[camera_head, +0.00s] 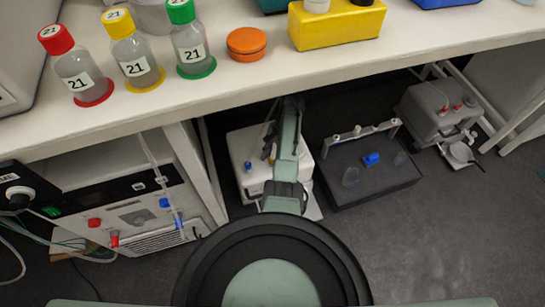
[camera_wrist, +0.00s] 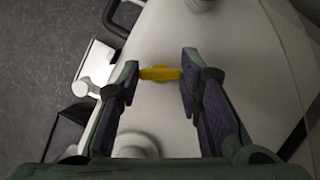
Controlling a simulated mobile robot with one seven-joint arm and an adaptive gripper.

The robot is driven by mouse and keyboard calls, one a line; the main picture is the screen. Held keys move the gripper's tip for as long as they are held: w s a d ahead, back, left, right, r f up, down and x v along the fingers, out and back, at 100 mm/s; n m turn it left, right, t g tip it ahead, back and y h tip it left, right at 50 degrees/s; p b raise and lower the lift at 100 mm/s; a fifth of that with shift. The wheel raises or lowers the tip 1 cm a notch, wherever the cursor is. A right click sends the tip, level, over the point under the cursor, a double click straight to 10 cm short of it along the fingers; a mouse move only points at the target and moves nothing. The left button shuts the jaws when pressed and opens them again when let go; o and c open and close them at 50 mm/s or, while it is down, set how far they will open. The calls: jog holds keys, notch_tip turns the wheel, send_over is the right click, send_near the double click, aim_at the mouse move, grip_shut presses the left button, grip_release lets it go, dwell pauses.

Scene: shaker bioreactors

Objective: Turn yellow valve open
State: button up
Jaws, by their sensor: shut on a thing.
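The yellow valve (camera_wrist: 153,73) is a small yellow handle in the wrist view, above a white, curved surface (camera_wrist: 155,105). My gripper (camera_wrist: 160,72) has one finger on each side of the valve and is shut on it, with the handle spanning the gap between the fingertips. In the head view, my arm reaches below the bench to the white device (camera_head: 244,150) on the floor.
The white bench (camera_head: 330,72) overhangs this area and holds several bottles, including a red-capped bottle (camera_head: 78,68). A dark box (camera_head: 372,178) stands right of the white device. A grey pump unit (camera_head: 432,108) is farther right. The floor (camera_head: 440,235) in front is clear.

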jog(key=n+h, duration=0.1)
jog(key=n, duration=0.2)
jog(key=n+g+h, duration=0.1)
jog(key=n, duration=0.2)
jog(key=shift+w+a, duration=0.1)
jog(key=shift+a, duration=0.05)
jog(key=n+h, duration=0.1)
jog(key=n, duration=0.2)
jog(key=n+h, duration=0.1)
jog(key=n, duration=0.2)
jog(key=shift+a+h, duration=0.1)
jog(key=shift+h, duration=0.2)
jog(key=shift+p, duration=0.3)
jog(key=o, duration=1.2)
jog(key=shift+c, duration=0.2)
jog(key=v, duration=1.2)
